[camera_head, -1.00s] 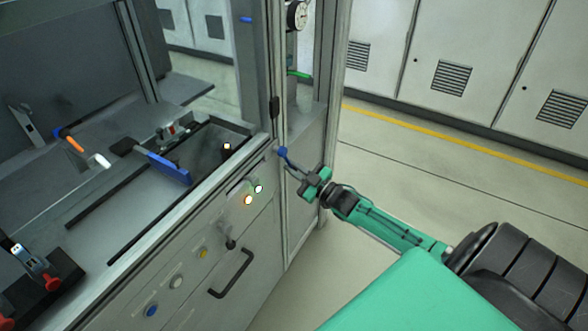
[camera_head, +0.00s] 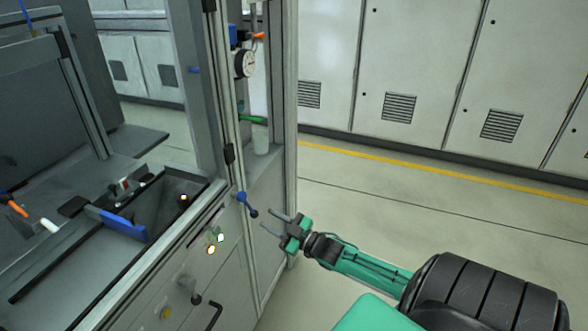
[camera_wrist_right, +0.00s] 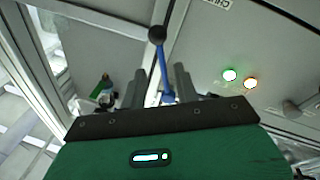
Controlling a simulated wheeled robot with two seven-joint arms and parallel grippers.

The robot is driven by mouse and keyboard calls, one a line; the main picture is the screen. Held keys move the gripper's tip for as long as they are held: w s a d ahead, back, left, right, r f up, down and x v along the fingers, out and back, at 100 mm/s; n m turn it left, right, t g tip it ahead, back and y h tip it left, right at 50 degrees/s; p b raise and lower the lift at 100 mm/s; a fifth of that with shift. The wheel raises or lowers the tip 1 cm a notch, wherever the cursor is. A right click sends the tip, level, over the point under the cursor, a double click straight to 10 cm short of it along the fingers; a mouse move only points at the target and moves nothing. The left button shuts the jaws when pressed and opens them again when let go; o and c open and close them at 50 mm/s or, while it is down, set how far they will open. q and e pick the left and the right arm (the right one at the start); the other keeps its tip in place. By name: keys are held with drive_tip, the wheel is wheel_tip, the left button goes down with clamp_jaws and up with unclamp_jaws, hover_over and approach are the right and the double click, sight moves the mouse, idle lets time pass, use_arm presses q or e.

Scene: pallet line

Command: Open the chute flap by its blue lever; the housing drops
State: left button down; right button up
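The blue lever (camera_head: 241,197) sits on the machine's front corner and slopes down to the right to a dark knob (camera_head: 254,213). My right gripper (camera_head: 266,219) is open, with its fingertips just right of the knob and apart from it. In the right wrist view the lever (camera_wrist_right: 163,70) and its knob (camera_wrist_right: 157,34) appear between the two open fingers (camera_wrist_right: 158,82), with nothing gripped. I cannot make out the flap or tell which part is the housing. My left gripper is not in view.
A green light (camera_head: 220,238) and an orange light (camera_head: 211,250) glow on the front panel. A black handle (camera_head: 213,316) is below. A pale cylindrical shape (camera_head: 260,140) shows behind the corner post. Grey cabinets (camera_head: 410,70) line the back; the floor (camera_head: 400,195) between is clear.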

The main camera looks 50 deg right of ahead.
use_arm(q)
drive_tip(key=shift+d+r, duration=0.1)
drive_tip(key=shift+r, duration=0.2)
use_arm(e)
drive_tip(key=v, duration=0.7)
drive_tip(key=shift+s, duration=0.35)
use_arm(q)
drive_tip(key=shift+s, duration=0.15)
use_arm(e)
drive_tip(key=shift+d+f, duration=0.1)
